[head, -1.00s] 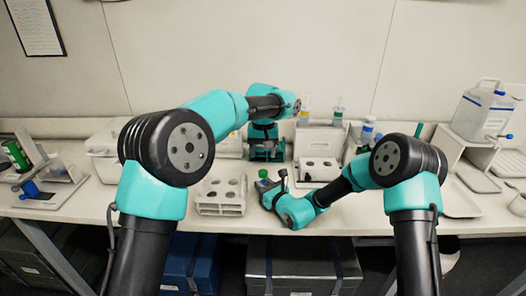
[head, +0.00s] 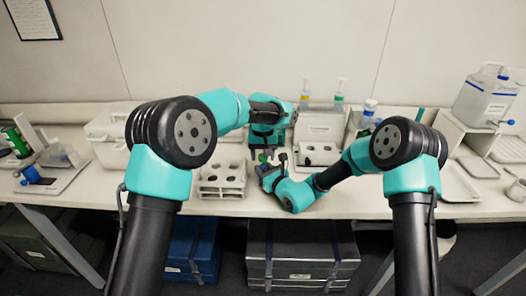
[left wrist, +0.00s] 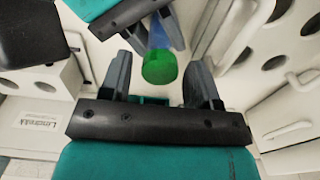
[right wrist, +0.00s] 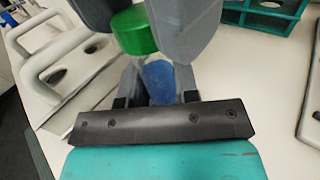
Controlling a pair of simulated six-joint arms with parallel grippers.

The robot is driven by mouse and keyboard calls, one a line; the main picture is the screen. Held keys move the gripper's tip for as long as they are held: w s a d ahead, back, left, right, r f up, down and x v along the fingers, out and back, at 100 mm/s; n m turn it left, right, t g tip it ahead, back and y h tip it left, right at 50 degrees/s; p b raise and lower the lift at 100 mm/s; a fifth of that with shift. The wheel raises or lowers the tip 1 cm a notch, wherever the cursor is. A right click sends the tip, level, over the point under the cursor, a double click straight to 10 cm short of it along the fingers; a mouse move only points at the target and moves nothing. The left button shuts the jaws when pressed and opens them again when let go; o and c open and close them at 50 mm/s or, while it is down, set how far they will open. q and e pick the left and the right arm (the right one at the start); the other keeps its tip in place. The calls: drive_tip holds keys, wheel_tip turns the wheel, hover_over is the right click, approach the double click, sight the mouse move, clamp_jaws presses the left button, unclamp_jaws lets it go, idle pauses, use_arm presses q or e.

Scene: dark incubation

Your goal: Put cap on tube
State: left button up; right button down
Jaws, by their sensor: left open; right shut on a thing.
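My right gripper (right wrist: 160,90) is shut on a blue tube (right wrist: 158,80), which sits between its fingers. A green cap (right wrist: 133,30) is at the tube's end; I cannot tell how firmly it is seated. In the left wrist view the cap (left wrist: 160,67) and part of the tube (left wrist: 158,35) lie ahead, between and slightly beyond the fingers of my left gripper (left wrist: 161,78), which is open. In the right wrist view the left gripper's grey fingers stand close around the cap. In the head view the cap (head: 263,157) is small and partly hidden by the arms.
A white rack with holes (head: 222,178) stands left of the grippers, another holed block (head: 318,155) to the right. A teal rack (right wrist: 265,8) is near, behind the grippers.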

use_arm(q)
drive_tip(key=shift+c, duration=0.2)
drive_tip(key=c, duration=0.9)
drive_tip(key=m, duration=0.5)
drive_tip(key=o, duration=1.1)
drive_tip(key=shift+r, duration=0.1)
wheel_tip(320, 180, up, 12)
drive_tip(key=shift+f, duration=0.1)
